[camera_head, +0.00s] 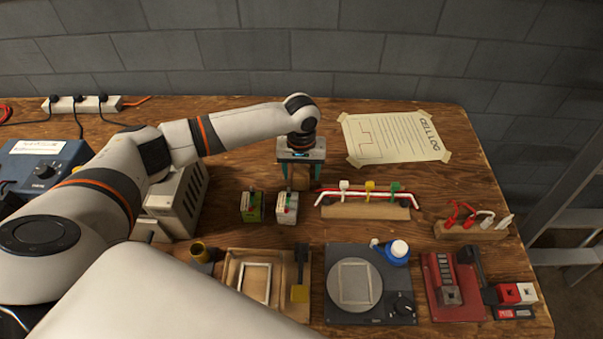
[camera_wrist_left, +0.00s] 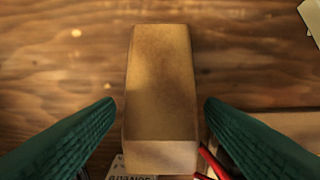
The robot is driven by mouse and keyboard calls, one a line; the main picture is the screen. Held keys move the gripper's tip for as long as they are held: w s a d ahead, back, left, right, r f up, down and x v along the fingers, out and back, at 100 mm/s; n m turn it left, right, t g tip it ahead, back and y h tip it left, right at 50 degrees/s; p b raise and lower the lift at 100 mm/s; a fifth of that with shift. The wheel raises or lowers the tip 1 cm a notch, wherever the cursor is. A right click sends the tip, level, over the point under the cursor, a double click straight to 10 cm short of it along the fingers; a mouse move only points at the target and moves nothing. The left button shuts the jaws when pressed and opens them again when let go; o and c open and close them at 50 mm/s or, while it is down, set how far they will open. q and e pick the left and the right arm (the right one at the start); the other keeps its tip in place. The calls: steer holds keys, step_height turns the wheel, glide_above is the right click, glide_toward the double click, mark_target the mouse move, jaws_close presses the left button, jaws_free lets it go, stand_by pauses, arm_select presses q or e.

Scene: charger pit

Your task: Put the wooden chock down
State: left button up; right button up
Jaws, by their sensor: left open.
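The wooden chock (camera_wrist_left: 161,85) is a plain tan block standing between the two green fingers of my left gripper (camera_wrist_left: 160,112) in the left wrist view. A gap shows on each side, so the fingers are apart from it. In the head view, my left gripper (camera_head: 300,178) points down over the back middle of the table, and the chock (camera_head: 299,180) shows partly between its fingers. The chock appears to rest on the wooden table (camera_head: 250,170); its underside is hidden. My right gripper is not in view.
Two small boxes, one green (camera_head: 251,207) and one white (camera_head: 287,207), stand just in front of the gripper. A rack with coloured clips (camera_head: 365,211) is at right front. A taped paper (camera_head: 394,137) lies at back right. Bare tabletop lies behind the gripper.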

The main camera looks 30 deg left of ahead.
mark_target(302, 170)
arm_select(q)
steer(key=c, duration=1.2)
step_height(302, 170, up, 10)
steer(key=shift+s+d+r, duration=0.1)
steer(key=s+d+r+m, duration=0.2)
steer(key=s+d, duration=0.1)
steer(key=s, duration=0.4)
steer(key=s+d+r+m, duration=0.2)
steer(key=s+d+m, duration=0.1)
steer(key=s, duration=0.4)
steer(key=shift+s+d, duration=0.2)
steer(key=shift+s, duration=0.15)
steer(key=shift+f, duration=0.1)
stand_by(0.3)
